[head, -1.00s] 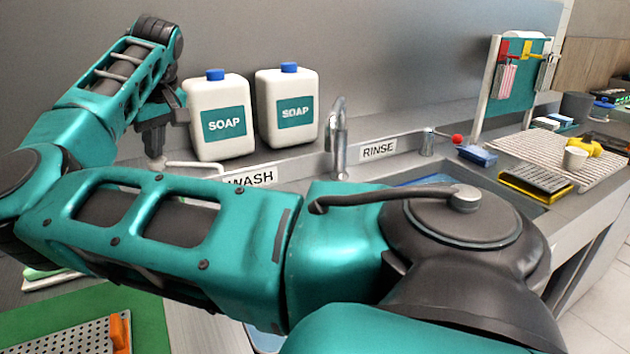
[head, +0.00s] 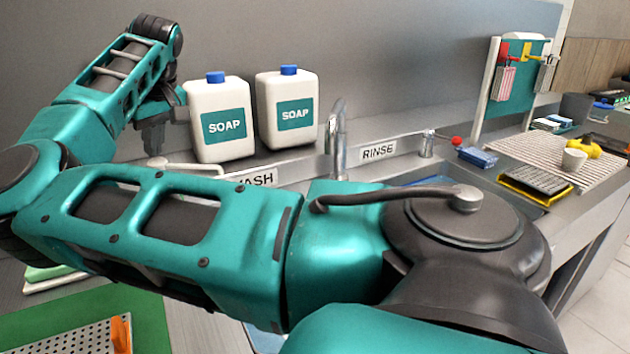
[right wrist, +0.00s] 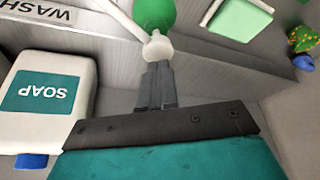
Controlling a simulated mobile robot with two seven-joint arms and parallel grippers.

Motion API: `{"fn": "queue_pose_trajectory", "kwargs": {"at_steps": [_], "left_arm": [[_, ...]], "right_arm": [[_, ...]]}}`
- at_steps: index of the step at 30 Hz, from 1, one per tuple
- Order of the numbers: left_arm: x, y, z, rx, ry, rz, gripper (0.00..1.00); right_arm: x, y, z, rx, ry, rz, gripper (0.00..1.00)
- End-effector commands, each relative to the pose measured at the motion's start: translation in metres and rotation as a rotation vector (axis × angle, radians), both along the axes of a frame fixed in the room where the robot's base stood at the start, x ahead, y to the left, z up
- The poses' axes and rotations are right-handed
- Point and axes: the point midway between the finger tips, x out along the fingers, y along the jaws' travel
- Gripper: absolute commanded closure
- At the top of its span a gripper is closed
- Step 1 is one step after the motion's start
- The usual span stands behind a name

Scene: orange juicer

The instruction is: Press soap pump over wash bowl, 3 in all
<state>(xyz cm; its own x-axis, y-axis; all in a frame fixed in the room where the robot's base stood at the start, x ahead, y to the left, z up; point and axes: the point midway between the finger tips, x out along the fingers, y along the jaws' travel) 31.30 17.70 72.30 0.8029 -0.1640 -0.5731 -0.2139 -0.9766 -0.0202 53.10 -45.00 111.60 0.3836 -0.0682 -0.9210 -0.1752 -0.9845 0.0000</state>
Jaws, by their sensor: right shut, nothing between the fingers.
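The white soap pump head (head: 158,163) shows at the left of the head view, its thin spout reaching right toward the WASH sign. My right gripper (head: 152,149) is shut and empty, pointing down just above the pump head. In the right wrist view the shut fingers (right wrist: 155,88) point at the round white pump head (right wrist: 157,48). A rounded green shape (right wrist: 154,12), perhaps the pump's body, lies beyond it. I cannot tell whether the fingertips touch the pump. The wash bowl is not clearly visible; my right arm covers much of the counter. My left gripper is out of view.
Two white SOAP containers (head: 221,122) (head: 288,112) stand close to the right of my gripper. A tap (head: 338,140) is behind my arm. A light green sponge (right wrist: 241,20) lies nearby. The rinse area, racks and a cup (head: 574,158) are at right.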

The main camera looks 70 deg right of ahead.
Motion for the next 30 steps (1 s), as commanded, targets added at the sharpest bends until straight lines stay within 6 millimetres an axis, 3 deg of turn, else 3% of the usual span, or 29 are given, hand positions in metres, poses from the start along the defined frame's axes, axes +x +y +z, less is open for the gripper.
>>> {"fn": "queue_pose_trajectory", "kwargs": {"at_steps": [18, 30], "left_arm": [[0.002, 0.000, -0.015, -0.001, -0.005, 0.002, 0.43], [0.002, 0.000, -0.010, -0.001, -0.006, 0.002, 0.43]], "right_arm": [[0.000, 0.000, -0.025, 0.002, 0.003, -0.001, 1.00], [-0.001, 0.001, -0.019, 0.004, 0.006, 0.000, 1.00]]}}
